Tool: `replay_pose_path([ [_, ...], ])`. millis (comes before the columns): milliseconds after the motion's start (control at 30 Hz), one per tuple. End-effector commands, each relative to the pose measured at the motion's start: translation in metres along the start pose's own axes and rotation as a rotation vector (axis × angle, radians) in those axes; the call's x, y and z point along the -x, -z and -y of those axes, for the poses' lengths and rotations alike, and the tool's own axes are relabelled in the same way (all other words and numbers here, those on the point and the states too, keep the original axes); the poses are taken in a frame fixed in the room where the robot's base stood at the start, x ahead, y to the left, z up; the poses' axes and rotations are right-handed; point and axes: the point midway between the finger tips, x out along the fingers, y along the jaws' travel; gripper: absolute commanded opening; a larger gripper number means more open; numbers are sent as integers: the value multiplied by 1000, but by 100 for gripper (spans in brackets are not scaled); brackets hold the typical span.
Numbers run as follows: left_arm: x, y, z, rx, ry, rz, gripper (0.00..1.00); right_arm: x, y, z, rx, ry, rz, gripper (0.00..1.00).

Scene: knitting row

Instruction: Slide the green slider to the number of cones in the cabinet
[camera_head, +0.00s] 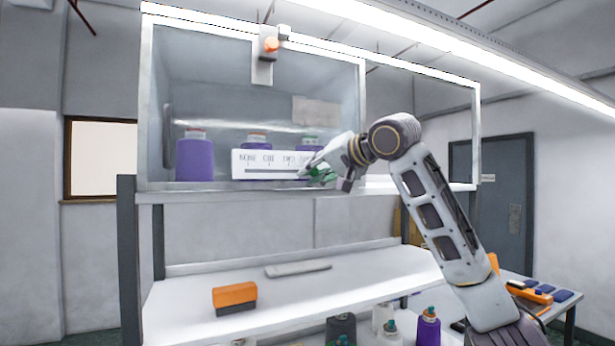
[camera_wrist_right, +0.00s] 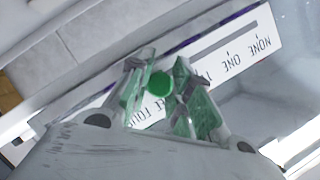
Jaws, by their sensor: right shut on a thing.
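The glazed cabinet (camera_head: 150,100) holds purple cones: one at left (camera_head: 195,160), one in the middle (camera_head: 256,139) and one at right (camera_head: 308,142), the last two partly hidden. A white scale panel (camera_head: 240,172) with a dark slot and number words is at the cabinet's lower front. My right gripper (camera_head: 316,172) is at the panel's right part, covering its end words. In the right wrist view its green-padded fingers (camera_wrist_right: 168,95) are shut on the round green slider (camera_wrist_right: 160,83). NONE and ONE are readable there; the slider's exact mark is hidden.
An orange block with a dark underside (camera_head: 235,296) and a flat grey bar (camera_head: 298,269) lie on the shelf below. A bracket with an orange knob (camera_head: 270,44) is at the cabinet top.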

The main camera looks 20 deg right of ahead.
Motion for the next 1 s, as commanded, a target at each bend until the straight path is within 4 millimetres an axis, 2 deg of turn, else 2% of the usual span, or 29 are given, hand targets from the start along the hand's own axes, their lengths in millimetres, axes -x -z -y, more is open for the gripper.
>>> replay_pose_path([
  [233,1,-5,-1,0,-1,6,0,0,1,-1,-1,-3,-1,0],
  [267,1,-6,-1,0,-1,7,0,0,1,-1,-1,-3,-1,22],
  [433,1,-7,-1,0,-1,9,0,0,1,-1,-1,-3,0,44],
  [800,1,-5,1,0,0,5,0,0,0,-1,-1,-3,0,44],
  [1000,1,-4,0,0,0,5,0,10,1,-1,-1,-3,-1,44],
])
